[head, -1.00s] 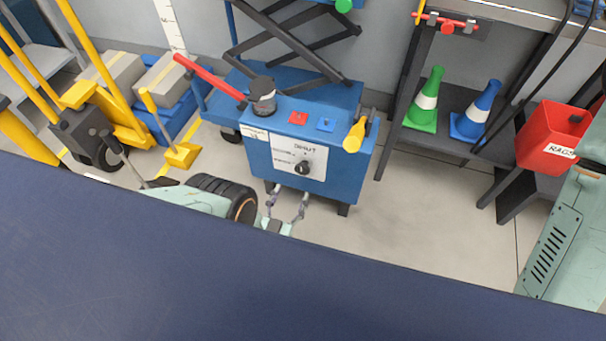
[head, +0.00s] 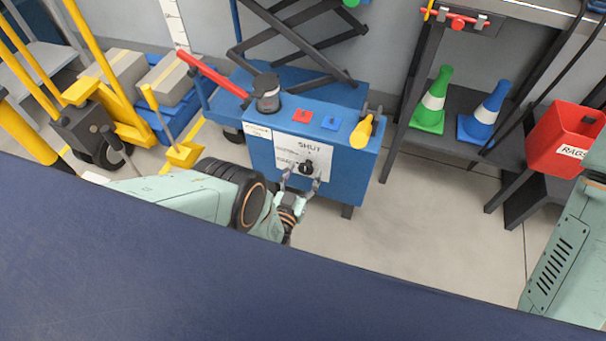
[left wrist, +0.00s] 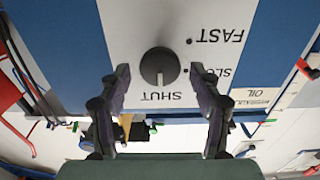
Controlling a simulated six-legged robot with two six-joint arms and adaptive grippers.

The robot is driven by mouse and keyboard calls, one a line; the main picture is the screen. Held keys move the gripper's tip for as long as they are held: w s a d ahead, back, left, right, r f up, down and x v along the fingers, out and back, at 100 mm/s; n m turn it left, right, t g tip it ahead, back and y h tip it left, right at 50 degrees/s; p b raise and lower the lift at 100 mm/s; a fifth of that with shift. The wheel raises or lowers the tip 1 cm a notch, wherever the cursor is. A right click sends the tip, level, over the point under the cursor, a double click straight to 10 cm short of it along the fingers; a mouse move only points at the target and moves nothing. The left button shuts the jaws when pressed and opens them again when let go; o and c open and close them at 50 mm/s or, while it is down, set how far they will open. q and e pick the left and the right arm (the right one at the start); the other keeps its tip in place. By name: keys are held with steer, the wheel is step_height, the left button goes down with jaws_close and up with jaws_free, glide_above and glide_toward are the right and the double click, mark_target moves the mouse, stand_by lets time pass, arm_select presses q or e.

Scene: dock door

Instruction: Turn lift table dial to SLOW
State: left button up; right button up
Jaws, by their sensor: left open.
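The lift table's blue base (head: 350,180) stands in the middle of the head view, with a white label panel (head: 290,143) on its front. The round black dial (head: 306,167) is on that panel and also shows in the left wrist view (left wrist: 160,64). There the panel appears upside down, with FAST, SHUT and a partly hidden SLOW around the dial. A pale mark on the dial faces SHUT. My left gripper (head: 301,182) is open, with its fingers either side of the dial in the left wrist view (left wrist: 160,76); contact cannot be told. My right gripper is not visible.
Green (head: 433,103) and blue (head: 485,113) cones and a red bin (head: 563,140) stand right. Floor between is clear.

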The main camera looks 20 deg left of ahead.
arm_select(q)
steer(key=c, duration=1.1)
